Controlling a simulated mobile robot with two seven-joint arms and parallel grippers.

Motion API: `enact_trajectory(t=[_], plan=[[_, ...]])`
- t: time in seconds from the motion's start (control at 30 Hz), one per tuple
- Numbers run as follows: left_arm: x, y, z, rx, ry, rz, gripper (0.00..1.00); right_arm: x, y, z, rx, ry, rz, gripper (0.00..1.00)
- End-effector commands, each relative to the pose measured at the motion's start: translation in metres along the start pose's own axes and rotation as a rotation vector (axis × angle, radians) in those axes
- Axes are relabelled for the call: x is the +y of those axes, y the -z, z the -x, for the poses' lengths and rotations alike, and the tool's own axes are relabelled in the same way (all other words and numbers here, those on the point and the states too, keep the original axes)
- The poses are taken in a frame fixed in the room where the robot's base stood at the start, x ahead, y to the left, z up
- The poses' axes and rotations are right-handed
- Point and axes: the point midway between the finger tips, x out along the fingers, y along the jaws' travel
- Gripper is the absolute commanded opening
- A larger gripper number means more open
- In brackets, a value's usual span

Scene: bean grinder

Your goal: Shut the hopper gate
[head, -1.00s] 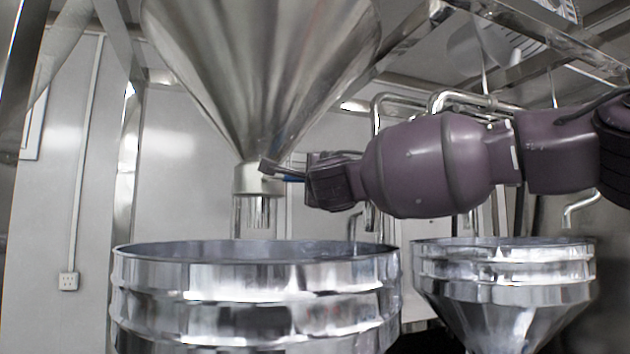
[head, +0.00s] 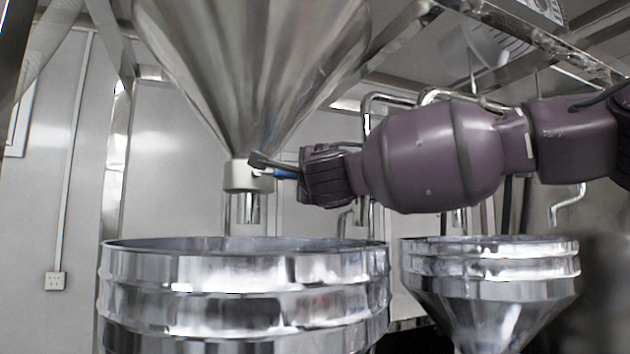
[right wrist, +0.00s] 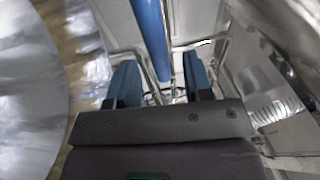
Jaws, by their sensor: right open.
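The steel cone hopper (head: 255,65) hangs at upper left in the head view. Its outlet collar (head: 240,177) sits above a wide steel drum. A blue gate handle (head: 286,173) sticks out to the right of the collar. My right gripper (head: 268,165) reaches in from the right beside the collar, with the handle at its fingers. In the right wrist view, the blue handle (right wrist: 150,35) runs between and beyond the two spread fingers (right wrist: 160,78), nearer the left one. Contact cannot be told. The gate plate is hidden. My left gripper is out of view.
The wide steel drum (head: 245,269) stands open under the outlet. A smaller steel funnel (head: 490,267) stands at the right, under my right arm. Bent pipes (head: 372,101) and frame beams (head: 565,38) lie behind and above the arm. Open space lies left of the hopper.

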Motion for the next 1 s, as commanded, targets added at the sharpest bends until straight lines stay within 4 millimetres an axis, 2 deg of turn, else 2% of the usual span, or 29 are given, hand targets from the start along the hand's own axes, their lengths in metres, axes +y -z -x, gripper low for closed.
enact_trajectory(t=[0.03, 0.2, 0.43, 0.6, 1.0], plan=[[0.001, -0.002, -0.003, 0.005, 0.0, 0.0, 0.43, 0.0, 0.0, 0.011, -0.002, 0.002, 0.0, 0.47], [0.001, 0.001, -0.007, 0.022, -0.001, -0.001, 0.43, 0.001, 0.0, 0.039, -0.001, 0.002, 0.0, 0.47], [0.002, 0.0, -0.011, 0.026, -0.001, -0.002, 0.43, 0.0, 0.0, 0.066, -0.001, 0.002, 0.001, 0.47], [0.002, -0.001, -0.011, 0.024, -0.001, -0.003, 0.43, -0.001, 0.0, 0.073, 0.0, 0.002, 0.001, 0.47], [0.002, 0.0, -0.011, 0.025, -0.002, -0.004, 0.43, -0.001, 0.0, 0.073, 0.0, 0.001, 0.001, 0.47]])
